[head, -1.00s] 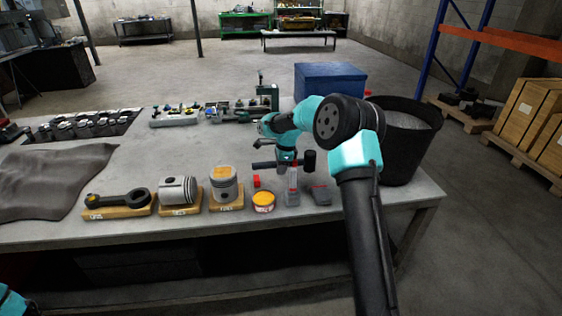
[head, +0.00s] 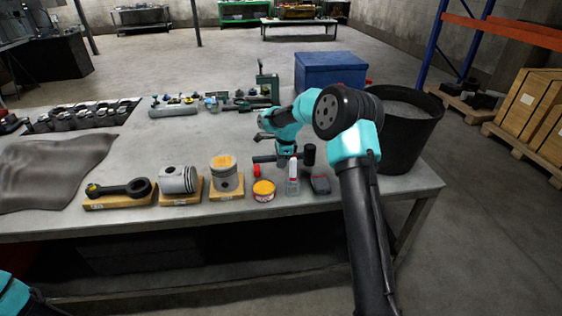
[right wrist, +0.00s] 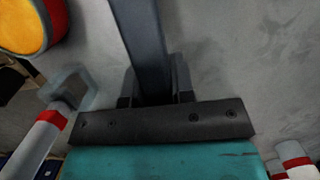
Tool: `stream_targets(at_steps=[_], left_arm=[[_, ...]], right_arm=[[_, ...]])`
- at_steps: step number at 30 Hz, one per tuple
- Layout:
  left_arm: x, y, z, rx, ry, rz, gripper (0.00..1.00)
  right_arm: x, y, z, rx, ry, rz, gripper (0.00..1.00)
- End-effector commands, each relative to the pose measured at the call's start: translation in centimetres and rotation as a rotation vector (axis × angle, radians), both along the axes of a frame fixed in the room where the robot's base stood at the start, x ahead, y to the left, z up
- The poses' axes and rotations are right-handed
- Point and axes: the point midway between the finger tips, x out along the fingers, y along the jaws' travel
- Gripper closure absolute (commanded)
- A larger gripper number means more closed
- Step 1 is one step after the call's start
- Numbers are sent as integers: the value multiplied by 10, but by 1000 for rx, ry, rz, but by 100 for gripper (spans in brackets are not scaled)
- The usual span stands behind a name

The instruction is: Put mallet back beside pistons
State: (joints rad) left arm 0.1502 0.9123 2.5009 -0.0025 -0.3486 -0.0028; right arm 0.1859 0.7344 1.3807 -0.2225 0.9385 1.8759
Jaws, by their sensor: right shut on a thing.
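The mallet has a dark bar-like handle (head: 264,159) and a black head (head: 309,154). My right gripper (head: 287,160) is shut on the handle, with the head to its right in the head view. The handle (right wrist: 145,40) runs up between the fingers in the right wrist view. Two grey pistons stand on wooden blocks to the left: one ribbed piston (head: 177,179) and one with an orange-tan top (head: 224,174). Whether the mallet touches the bench is hard to tell. At lower left only part of my left arm shows; its gripper is out of view.
A yellow-topped red tin (head: 264,190), a white bottle with a red cap (head: 293,178) and a dark grey item (head: 320,184) sit in front of the mallet. A connecting rod (head: 118,193) lies far left. A black bin (head: 406,135) stands right. Bare bench (head: 185,140) lies behind the pistons.

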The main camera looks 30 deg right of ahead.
Motion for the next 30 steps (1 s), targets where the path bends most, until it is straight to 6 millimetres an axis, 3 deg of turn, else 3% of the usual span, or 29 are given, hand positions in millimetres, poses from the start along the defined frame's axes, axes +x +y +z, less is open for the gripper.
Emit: stream_targets(at_steps=[27, 28, 30], left_arm=[[0, 0, 0, 0, 0, 0, 57], [0, 0, 0, 0, 0, 0, 57], [0, 0, 0, 0, 0, 0, 57]], right_arm=[[0, 0, -23, 0, 0, 0, 100], [0, 0, -23, 0, -1, 0, 75], [0, 0, -23, 0, -1, 0, 68]])
